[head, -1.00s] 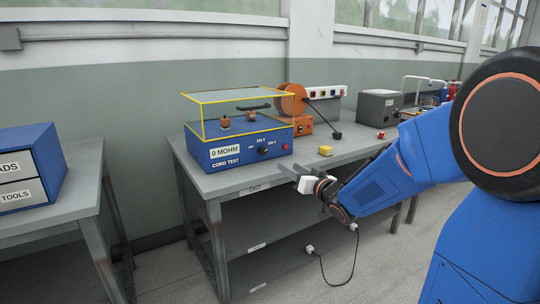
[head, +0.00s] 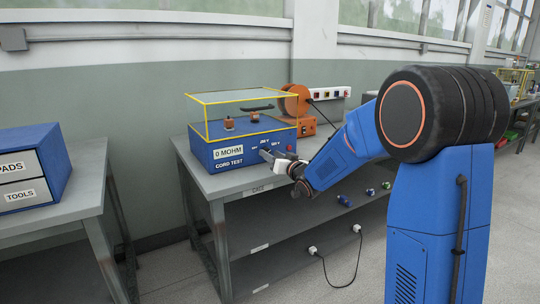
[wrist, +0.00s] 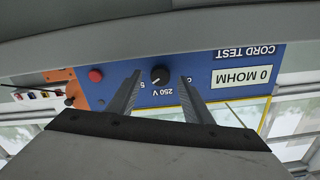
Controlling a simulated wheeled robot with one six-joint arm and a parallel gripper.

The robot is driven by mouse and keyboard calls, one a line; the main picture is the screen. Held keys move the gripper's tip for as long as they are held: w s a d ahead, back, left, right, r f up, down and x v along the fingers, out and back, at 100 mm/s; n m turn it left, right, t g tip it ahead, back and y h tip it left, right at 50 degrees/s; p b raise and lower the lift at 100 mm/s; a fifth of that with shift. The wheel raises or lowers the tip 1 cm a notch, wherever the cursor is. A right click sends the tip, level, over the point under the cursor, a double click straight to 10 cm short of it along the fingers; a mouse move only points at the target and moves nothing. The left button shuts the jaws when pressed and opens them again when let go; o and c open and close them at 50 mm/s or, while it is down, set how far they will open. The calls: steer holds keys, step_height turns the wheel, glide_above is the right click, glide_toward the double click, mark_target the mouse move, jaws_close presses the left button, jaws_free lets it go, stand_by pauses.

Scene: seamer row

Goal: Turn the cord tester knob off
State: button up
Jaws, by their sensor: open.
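The blue cord tester (head: 235,150) stands on the grey bench, with a "0 MOHM" display and a yellow-edged clear cover on top. In the wrist view its front panel appears upside down. The black knob (wrist: 160,75) has a white pointer line and printed marks around it, one reading 250 V; some marks are partly hidden by my fingers. My gripper (wrist: 158,88) is open, with one finger on each side of the knob, and I cannot tell whether they touch it. In the head view my gripper (head: 272,158) is at the tester's front and hides the knob.
A red button (wrist: 95,75) sits beside the knob on the panel. An orange reel device (head: 297,105) stands behind the tester. The grey bench (head: 225,182) has a lower shelf with small parts. A drawer unit (head: 32,165) stands on another bench at left.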

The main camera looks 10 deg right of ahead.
steer(key=shift+x, duration=0.85)
steer(key=c, duration=1.1)
steer(key=shift+o, duration=0.2)
